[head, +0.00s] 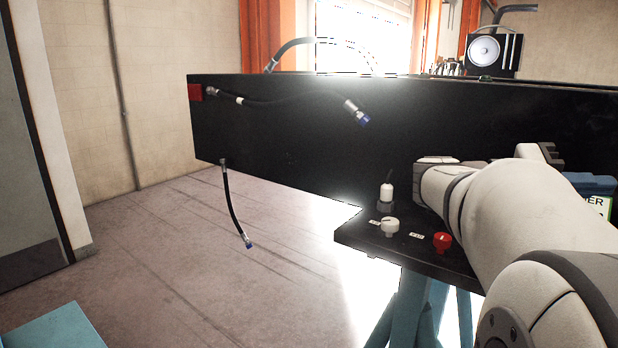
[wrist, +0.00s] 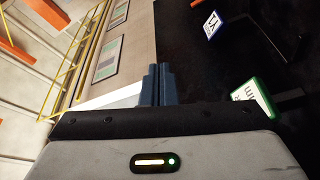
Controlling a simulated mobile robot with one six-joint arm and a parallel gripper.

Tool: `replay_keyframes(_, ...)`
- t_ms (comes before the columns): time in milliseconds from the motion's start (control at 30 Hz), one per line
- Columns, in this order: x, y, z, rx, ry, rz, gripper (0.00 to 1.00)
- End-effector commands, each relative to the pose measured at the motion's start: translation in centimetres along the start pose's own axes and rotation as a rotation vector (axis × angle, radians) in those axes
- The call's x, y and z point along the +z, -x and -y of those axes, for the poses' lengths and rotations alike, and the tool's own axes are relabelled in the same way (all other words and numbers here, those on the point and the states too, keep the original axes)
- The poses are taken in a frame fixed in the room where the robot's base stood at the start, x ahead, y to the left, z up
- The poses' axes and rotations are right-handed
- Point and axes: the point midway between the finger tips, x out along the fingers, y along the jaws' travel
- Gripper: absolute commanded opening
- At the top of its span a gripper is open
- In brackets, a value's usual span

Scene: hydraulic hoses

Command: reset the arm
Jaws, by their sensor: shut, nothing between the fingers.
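My arm (head: 520,220) reaches in from the lower right of the head view, with its far end in front of the black panel (head: 290,130). My gripper (wrist: 158,84) shows in the wrist view with its two dark fingers together and nothing between them. It points past the edge of a black surface (wrist: 240,60).
A black hose with a blue end (head: 363,119) runs along the panel, and a second hose (head: 232,208) hangs below it. A small black shelf (head: 395,255) carries a white knob (head: 389,227) and a red knob (head: 442,241).

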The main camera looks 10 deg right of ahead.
Motion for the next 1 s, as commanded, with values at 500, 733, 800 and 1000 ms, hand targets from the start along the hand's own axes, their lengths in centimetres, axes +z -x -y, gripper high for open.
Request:
replay_keyframes(500, 3.4, 6.0, 6.1, -0.521, 0.245, -0.075, 0.00)
replay_keyframes(733, 8.2, 14.3, 9.6, -0.987, 0.418, -0.170, 0.00)
replay_keyframes(800, 10.2, 17.7, 10.1, -1.150, 0.461, -0.205, 0.00)
replay_keyframes(1000, 15.2, 26.1, 9.7, -1.546, 0.515, -0.285, 0.00)
